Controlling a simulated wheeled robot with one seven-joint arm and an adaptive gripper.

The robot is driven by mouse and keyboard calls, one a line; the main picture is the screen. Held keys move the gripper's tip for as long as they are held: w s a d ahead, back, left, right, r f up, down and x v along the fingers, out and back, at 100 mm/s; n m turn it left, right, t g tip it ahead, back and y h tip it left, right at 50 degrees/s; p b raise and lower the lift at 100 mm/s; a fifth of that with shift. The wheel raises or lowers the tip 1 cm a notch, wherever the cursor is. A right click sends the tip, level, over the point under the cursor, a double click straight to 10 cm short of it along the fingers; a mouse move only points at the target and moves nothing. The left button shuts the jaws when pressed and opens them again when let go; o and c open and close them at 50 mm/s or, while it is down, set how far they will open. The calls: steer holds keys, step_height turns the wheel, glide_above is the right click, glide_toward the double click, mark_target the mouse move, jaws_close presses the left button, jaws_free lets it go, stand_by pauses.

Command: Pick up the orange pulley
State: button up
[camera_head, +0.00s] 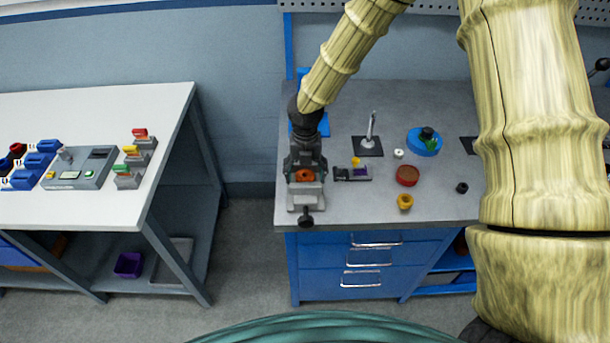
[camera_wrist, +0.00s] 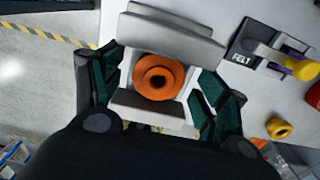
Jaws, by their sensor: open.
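The orange pulley (camera_wrist: 159,77) sits between the two grey jaws of a vise (camera_wrist: 176,41), seen from above in the wrist view. In the head view the orange pulley (camera_head: 304,175) shows in the grey vise (camera_head: 306,197) at the left front of the grey workbench. My gripper (camera_wrist: 161,84) is open, with one green-padded finger on each side of the pulley and vise. The fingers look apart from the pulley. In the head view my gripper (camera_head: 305,165) is over the vise and partly hides it. Its exact height cannot be told.
A FEL1 block (camera_wrist: 265,52) with a yellow and purple part stands right of the vise. A yellow pulley (camera_head: 405,201), a red round container (camera_head: 407,175) and a blue round piece (camera_head: 424,142) lie farther right. A vertical rod stand (camera_head: 368,144) rises behind.

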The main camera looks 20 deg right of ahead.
steer(key=shift+w, duration=0.1)
steer(key=c, duration=1.2)
steer(key=shift+o, duration=0.2)
